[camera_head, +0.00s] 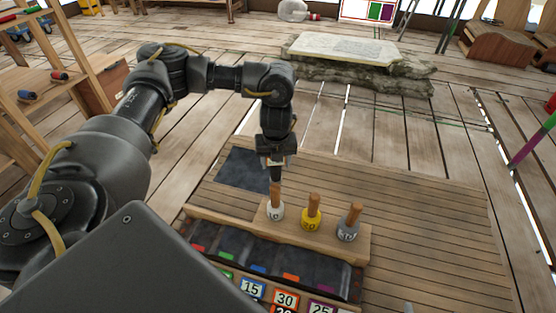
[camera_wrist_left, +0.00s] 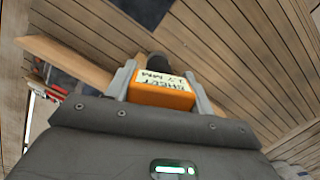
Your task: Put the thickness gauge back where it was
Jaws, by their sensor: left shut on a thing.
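My left gripper (camera_head: 277,163) is over the wooden bench, above the pegged rail. In the left wrist view its fingers are shut on an orange block (camera_wrist_left: 160,97) with a white label that seems to read "SHEET 1.5 MM", which looks like the thickness gauge. A dark rounded part (camera_wrist_left: 157,62) shows just beyond the block. In the head view the block is mostly hidden by the gripper, and a dark piece points down towards the leftmost wooden peg; I cannot tell whether they touch. My right gripper is not in view.
A wooden rail (camera_head: 324,238) bears white (camera_head: 275,212), yellow (camera_head: 311,221) and grey (camera_head: 347,232) labelled pieces with wooden handles. A dark tray (camera_head: 270,257) with coloured tabs and numbered cards lies nearer. A dark mat (camera_head: 241,169) lies behind. The bench's right side is clear.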

